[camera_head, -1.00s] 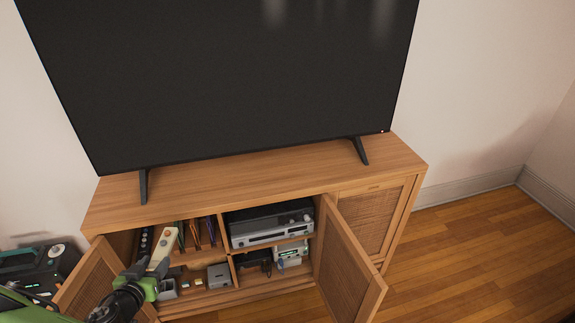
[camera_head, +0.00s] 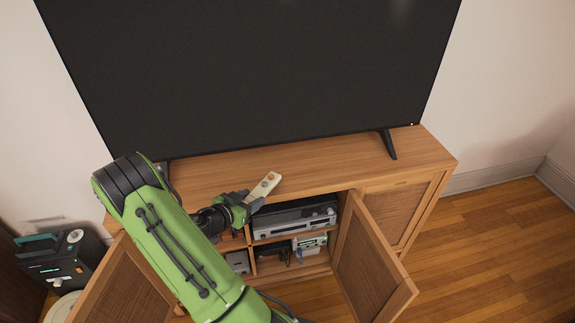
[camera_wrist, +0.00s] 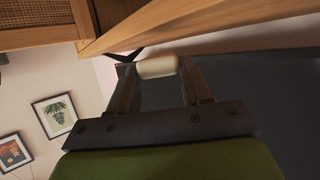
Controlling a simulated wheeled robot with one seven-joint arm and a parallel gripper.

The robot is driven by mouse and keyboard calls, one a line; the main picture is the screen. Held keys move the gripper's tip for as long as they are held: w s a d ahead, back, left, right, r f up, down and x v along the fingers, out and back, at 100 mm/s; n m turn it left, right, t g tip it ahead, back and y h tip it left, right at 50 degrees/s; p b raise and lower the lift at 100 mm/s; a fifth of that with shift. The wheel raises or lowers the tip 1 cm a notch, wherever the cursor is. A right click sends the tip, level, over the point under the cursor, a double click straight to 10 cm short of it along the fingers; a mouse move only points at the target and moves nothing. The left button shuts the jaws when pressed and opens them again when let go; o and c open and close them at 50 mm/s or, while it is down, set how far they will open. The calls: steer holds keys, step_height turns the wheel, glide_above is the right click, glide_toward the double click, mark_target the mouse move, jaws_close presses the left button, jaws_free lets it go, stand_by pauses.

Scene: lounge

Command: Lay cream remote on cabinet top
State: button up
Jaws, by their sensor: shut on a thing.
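The cream remote (camera_head: 265,186) has several coloured buttons and shows in the head view over the front part of the cabinet top (camera_head: 325,163). My gripper (camera_head: 248,201) is shut on its near end, at the cabinet's front edge. In the wrist view the remote's pale end (camera_wrist: 157,67) sits between my two fingers. I cannot tell whether the remote touches the wood or is held just above it. My green arm hides the left part of the cabinet.
A large television (camera_head: 260,75) stands on the cabinet top on dark feet. Both cabinet doors, left (camera_head: 125,285) and right (camera_head: 370,265), hang open. A silver player (camera_head: 295,220) and small devices fill the shelves. The top's right side is clear.

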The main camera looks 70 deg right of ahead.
mark_target(276, 180)
steer(key=s+d, duration=0.1)
steer(key=d, duration=0.3)
steer(key=s+d, duration=0.1)
steer(key=d, duration=0.3)
steer(key=s+d+p, duration=0.1)
steer(key=d, duration=0.4)
steer(key=shift+s, duration=0.15)
steer(key=shift+d+f+b, duration=0.1)
steer(key=shift+f+b, duration=0.2)
steer(key=shift+f, duration=1.5)
steer(key=shift+f, duration=0.15)
steer(key=o, duration=1.1)
